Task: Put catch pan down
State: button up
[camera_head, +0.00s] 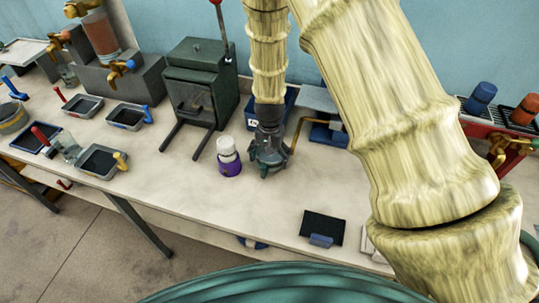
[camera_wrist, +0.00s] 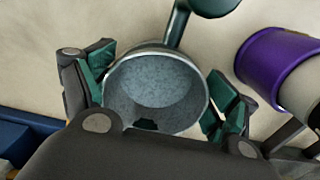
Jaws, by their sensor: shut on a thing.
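The catch pan, a round grey vessel (camera_wrist: 155,88) with a dark green handle (camera_wrist: 178,25), sits between the fingers of my gripper (camera_wrist: 160,98) in the wrist view. The fingers are shut on it from both sides, and I look down into its speckled grey inside, which has a dark patch at the lower edge. In the head view my gripper (camera_head: 268,155) points down over the middle of the bench (camera_head: 190,200), and the fingers mostly hide the pan. I cannot tell whether the pan touches the bench top.
A white-capped jar with a purple band (camera_head: 229,158) stands close left of my gripper; its band (camera_wrist: 275,65) shows at right in the wrist view. A dark green press (camera_head: 200,85) and blue bin (camera_head: 285,105) stand behind. A black tray (camera_head: 322,226) lies near the front edge.

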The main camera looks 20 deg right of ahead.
jog(key=shift+f, duration=0.2)
jog(key=o, duration=1)
notch_tip(320, 180, up, 12)
jog(key=b, duration=0.4)
